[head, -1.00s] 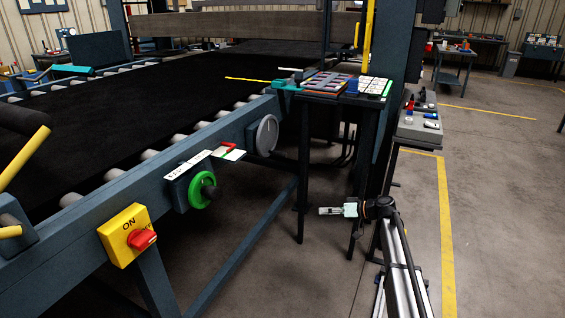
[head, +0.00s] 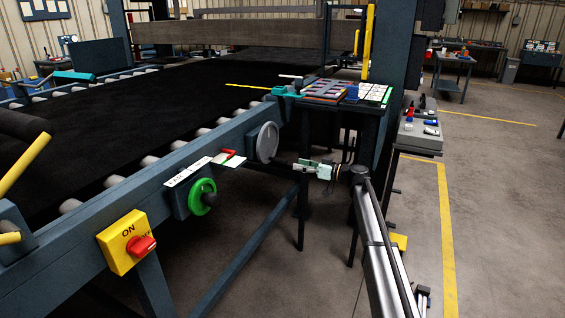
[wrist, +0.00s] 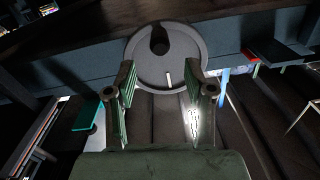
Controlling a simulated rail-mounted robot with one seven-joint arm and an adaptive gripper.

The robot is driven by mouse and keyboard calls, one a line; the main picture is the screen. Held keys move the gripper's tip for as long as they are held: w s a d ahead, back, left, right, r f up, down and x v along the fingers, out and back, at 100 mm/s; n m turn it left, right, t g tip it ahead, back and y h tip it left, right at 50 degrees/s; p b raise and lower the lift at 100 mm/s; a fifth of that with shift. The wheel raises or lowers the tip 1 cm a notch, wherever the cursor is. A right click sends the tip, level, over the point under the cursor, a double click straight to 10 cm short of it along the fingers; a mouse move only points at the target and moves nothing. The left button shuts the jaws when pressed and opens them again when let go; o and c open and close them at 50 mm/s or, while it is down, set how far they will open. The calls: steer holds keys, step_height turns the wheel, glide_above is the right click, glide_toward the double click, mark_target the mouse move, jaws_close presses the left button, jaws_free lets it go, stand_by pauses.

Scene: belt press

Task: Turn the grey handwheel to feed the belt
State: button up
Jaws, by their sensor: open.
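The grey handwheel (head: 267,142) is a round disc on the side of the blue conveyor frame, right of the green knob. In the wrist view the handwheel (wrist: 158,58) lies straight ahead, with a dark round hub or knob and a small pale mark on its face. My gripper (head: 297,163) is open and empty, just right of the wheel in the head view. In the wrist view its two fingers (wrist: 162,100) stand apart, with the wheel's lower part seen between them. I cannot tell whether they touch it. The black belt (head: 130,115) lies on rollers behind the frame.
A green knob (head: 202,197) and a yellow ON switch box with a red knob (head: 126,242) sit left along the frame. A small table (head: 345,100) with trays stands behind my gripper. A red-handled part (head: 228,155) sits near the wheel.

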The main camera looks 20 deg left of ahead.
mark_target(282, 161)
steer(key=a, duration=0.8)
steer(key=shift+w+a, duration=0.1)
jaws_close()
